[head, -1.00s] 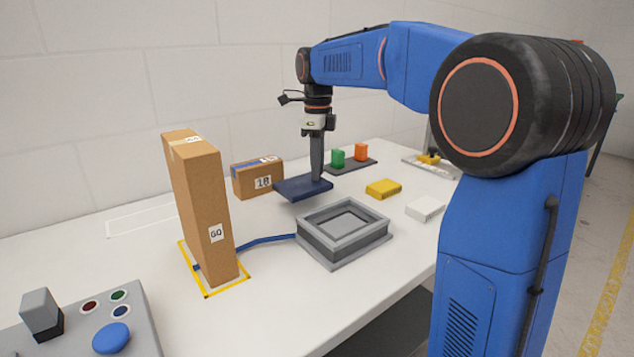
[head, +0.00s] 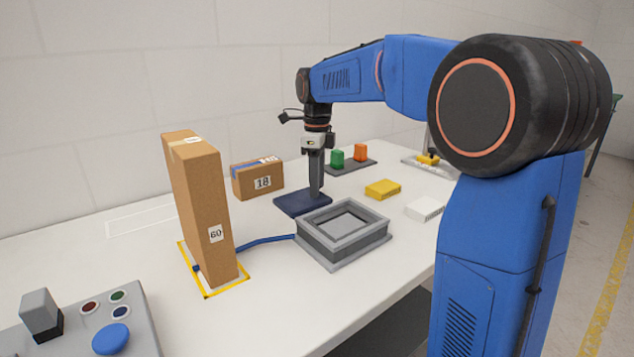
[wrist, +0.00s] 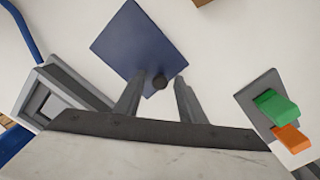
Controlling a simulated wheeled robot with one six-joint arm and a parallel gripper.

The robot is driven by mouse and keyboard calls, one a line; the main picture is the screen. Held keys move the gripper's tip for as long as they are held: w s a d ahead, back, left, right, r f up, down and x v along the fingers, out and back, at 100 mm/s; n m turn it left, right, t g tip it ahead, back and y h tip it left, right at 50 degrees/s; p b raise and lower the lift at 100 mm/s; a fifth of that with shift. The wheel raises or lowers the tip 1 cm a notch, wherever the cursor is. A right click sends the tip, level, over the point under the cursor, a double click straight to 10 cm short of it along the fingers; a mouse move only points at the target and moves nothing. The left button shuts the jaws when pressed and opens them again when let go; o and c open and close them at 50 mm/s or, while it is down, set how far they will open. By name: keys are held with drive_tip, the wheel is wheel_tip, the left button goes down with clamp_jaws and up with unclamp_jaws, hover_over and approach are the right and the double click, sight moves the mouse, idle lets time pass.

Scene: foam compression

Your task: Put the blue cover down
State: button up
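The blue cover (head: 290,203) is a flat dark blue square plate. In the head view it lies on the white table behind the grey open frame (head: 357,250) and in front of the small box. My gripper (head: 316,192) points straight down over it, with its fingertips low near the plate. In the wrist view the cover (wrist: 132,42) shows a dark round knob (wrist: 160,82) near one corner.
A tall cardboard box (head: 203,210) stands in a yellow outline at left, with a blue strap beside it. A small box (head: 258,180), a tray with green and orange blocks (head: 355,168), a yellow block (head: 383,189) and a white block (head: 425,208) surround the cover. A control panel (head: 85,322) is front left.

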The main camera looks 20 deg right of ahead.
drive_tip(key=shift+r, duration=0.1)
wheel_tip(320, 180, up, 12)
idle(0.6)
idle(0.4)
